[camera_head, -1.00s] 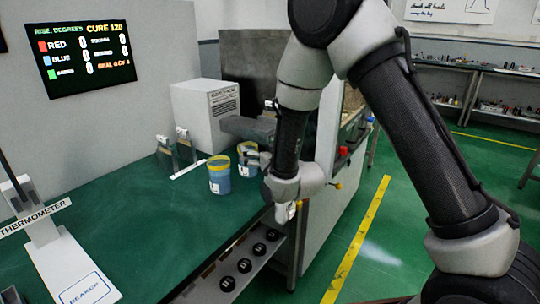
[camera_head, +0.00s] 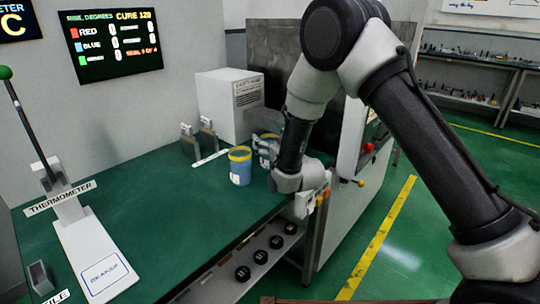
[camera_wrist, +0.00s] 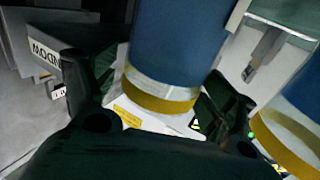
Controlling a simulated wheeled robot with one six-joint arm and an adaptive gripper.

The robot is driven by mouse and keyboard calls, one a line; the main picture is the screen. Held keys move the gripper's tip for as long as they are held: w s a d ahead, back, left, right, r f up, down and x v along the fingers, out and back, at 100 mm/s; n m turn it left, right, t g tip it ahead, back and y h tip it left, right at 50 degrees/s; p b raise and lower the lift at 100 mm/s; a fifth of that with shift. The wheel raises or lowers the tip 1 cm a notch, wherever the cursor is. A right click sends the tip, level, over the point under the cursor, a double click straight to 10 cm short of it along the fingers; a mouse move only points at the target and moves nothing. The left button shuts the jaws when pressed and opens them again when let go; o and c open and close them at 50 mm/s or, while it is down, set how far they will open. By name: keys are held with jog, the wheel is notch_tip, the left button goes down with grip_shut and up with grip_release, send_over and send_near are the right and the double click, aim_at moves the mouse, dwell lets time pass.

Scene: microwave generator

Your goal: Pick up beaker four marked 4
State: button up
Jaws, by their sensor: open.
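Two blue beakers with yellow rims stand close together on the green bench. The near one (camera_head: 240,168) carries a white label, too small to read. The far one (camera_head: 268,140) is partly hidden behind my arm and gripper (camera_head: 270,154). In the wrist view a blue beaker (camera_wrist: 176,45) with a white band and yellow rim sits between the two spread fingers of my gripper (camera_wrist: 155,95). The other beaker (camera_wrist: 300,110) shows at the right edge, outside the fingers. I cannot read a 4 on either beaker, nor tell whether the fingers touch the middle one.
A white microwave generator box (camera_head: 229,104) stands behind the beakers, with small metal brackets (camera_head: 197,140) to its left. A shelf with black round items (camera_head: 262,255) runs below the bench edge.

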jog(key=c, duration=1.8)
